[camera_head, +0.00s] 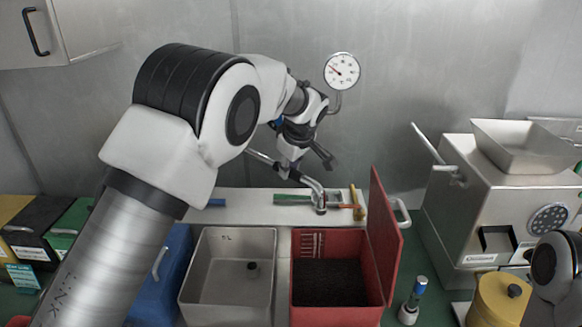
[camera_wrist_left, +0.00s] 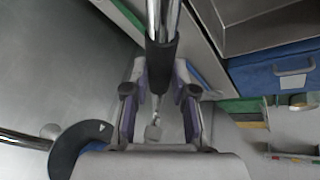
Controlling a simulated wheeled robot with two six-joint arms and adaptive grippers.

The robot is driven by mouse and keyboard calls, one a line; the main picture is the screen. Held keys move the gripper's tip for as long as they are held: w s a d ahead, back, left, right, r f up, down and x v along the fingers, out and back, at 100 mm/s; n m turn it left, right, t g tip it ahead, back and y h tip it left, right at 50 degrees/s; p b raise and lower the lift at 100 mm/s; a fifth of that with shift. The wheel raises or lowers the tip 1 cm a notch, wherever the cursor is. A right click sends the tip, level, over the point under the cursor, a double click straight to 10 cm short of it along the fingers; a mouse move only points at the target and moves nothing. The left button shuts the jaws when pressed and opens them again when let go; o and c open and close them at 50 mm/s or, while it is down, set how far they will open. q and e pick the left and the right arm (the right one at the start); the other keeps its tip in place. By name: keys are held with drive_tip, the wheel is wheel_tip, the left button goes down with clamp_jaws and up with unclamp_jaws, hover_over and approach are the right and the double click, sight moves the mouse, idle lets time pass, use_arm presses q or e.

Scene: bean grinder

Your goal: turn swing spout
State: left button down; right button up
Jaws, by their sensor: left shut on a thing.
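The swing spout (camera_head: 312,186) is a thin bent metal tube behind the two bins, rising from a small base on the pale ledge and running up to the left. In the left wrist view it shows as a chrome tube with a dark sleeve (camera_wrist_left: 162,62) between the fingers. My left gripper (camera_head: 288,170) reaches down to it from above, and its jaws (camera_wrist_left: 159,100) are shut on the spout at the sleeve. The arm partly hides the tube in the head view. Only a link of my right arm shows at the lower right; its gripper is out of view.
A grey sink bin (camera_head: 187,300) and a red box (camera_head: 386,240) with dark contents and a raised lid stand in front. A round gauge (camera_head: 342,71) is on the back wall. A metal grinder (camera_head: 480,215) stands right, with a yellow canister (camera_head: 490,300) before it.

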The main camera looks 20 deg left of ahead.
use_arm(q)
drive_tip(key=shift+s+f, duration=0.1)
drive_tip(key=shift+f, duration=0.15)
drive_tip(key=c, duration=0.9)
unclamp_jaws()
drive_tip(key=shift+a, duration=0.1)
drive_tip(key=shift+c, duration=0.2)
drive_tip(key=shift+w+a+f, duration=0.1)
drive_tip(key=shift+w+a, duration=0.05)
drive_tip(key=shift+w, duration=0.15)
drive_tip(key=v, duration=1.2)
drive_tip(key=shift+w, duration=0.15)
